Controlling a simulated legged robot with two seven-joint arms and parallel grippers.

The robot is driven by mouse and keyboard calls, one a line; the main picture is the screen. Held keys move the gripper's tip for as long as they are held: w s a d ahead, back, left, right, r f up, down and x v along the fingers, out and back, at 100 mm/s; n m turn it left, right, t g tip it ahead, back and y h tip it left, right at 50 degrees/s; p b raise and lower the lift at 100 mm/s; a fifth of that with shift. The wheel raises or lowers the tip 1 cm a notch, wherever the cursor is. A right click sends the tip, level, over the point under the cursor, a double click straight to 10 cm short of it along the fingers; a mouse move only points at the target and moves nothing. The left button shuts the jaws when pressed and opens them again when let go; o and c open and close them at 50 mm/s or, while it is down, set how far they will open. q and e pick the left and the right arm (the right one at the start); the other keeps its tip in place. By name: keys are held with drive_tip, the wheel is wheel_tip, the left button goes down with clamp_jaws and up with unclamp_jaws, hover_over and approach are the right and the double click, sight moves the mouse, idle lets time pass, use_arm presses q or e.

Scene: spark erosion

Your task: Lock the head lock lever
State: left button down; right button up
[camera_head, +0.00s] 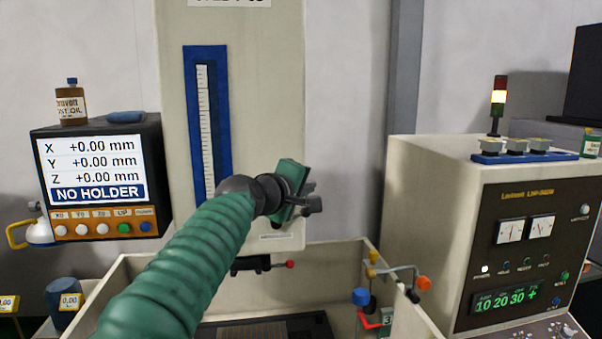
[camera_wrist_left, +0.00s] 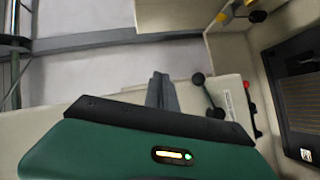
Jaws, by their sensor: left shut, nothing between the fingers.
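A black lever with a ball knob (camera_wrist_left: 199,79), which looks like the head lock lever, sits on the pale machine head in the left wrist view. Its arm runs from the ball to a dark hub. My left gripper (camera_wrist_left: 162,91) has its grey fingers together, empty, beside the lever with a gap between them. In the head view my left gripper (camera_head: 308,188) is in front of the lower right of the machine head (camera_head: 268,100). Dark parts there overlap, so I cannot clearly separate the lever from the fingers. My right gripper is not in view.
A red-knobbed lever on a black holder (camera_head: 250,264) is below the head. The open tank (camera_head: 345,262) lies under it, with colored knobs at its right. A display (camera_head: 95,185) reading NO HOLDER stands left. A control cabinet (camera_head: 440,230) stands right.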

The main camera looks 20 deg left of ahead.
use_arm(q)
drive_tip(key=s+d+r+b, duration=0.1)
drive_tip(key=s+d+r, duration=0.2)
drive_tip(key=s, duration=0.1)
drive_tip(key=shift+s+r, duration=0.3)
drive_tip(key=shift+s, duration=0.05)
drive_tip(key=shift+s+a, duration=0.15)
drive_tip(key=shift+a, duration=0.05)
